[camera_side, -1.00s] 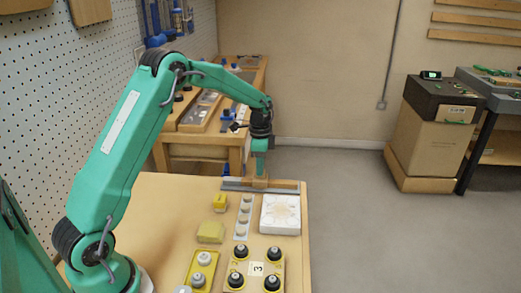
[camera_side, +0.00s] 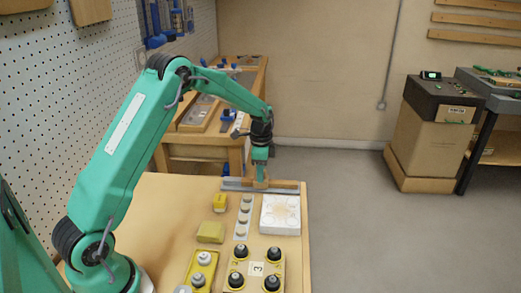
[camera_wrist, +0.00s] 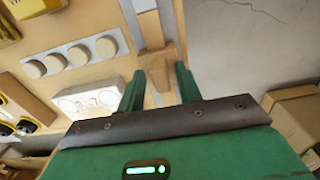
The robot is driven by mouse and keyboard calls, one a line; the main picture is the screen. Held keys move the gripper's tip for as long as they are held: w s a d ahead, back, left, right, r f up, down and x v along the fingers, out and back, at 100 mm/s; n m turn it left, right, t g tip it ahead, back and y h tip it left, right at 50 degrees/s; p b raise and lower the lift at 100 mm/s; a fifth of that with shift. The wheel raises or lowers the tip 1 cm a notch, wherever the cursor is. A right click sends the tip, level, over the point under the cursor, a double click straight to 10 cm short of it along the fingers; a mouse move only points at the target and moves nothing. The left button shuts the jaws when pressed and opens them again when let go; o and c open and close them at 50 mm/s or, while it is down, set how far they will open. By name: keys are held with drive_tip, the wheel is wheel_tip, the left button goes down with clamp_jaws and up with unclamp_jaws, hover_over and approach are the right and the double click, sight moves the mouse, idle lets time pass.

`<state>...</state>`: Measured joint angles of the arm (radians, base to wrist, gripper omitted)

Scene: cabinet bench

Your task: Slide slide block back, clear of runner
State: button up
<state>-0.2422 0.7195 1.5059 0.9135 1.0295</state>
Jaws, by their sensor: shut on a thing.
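The slide block (camera_side: 260,184) is a small tan wooden piece on the runner (camera_side: 232,185), a grey rail with a wooden strip along the far edge of the bench. My gripper (camera_side: 261,176) reaches down onto the block from above. In the wrist view the block (camera_wrist: 153,62) stands between the two green fingers of my gripper (camera_wrist: 158,88), which is shut on it. The runner (camera_wrist: 142,12) passes beneath the block there. The contact between the block's underside and the runner is hidden.
A white square plate (camera_side: 280,214) lies close in front of the runner, beside a pale strip with several round discs (camera_side: 244,217). Yellow blocks (camera_side: 210,232) and a tray of black knobs (camera_side: 257,268) stand nearer. Bare bench top (camera_side: 165,205) is at left.

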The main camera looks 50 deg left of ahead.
sight(230, 179)
drive_tip(key=shift+s+a+f, duration=0.35)
drive_tip(key=shift+a+f, duration=0.05)
drive_tip(key=shift+f, duration=0.2)
drive_tip(key=shift+s+a, duration=1.6)
drive_tip(key=shift+c, duration=0.2)
drive_tip(key=shift+s+a, duration=1.65)
drive_tip(key=shift+s, duration=0.05)
drive_tip(key=shift+c, duration=0.2)
drive_tip(key=o, duration=0.5)
drive_tip(key=shift+r, duration=0.15)
drive_tip(key=shift+w+r, duration=0.2)
drive_tip(key=shift+r, duration=2.05)
drive_tip(key=shift+d+r, duration=0.1)
drive_tip(key=shift+r, duration=3.25)
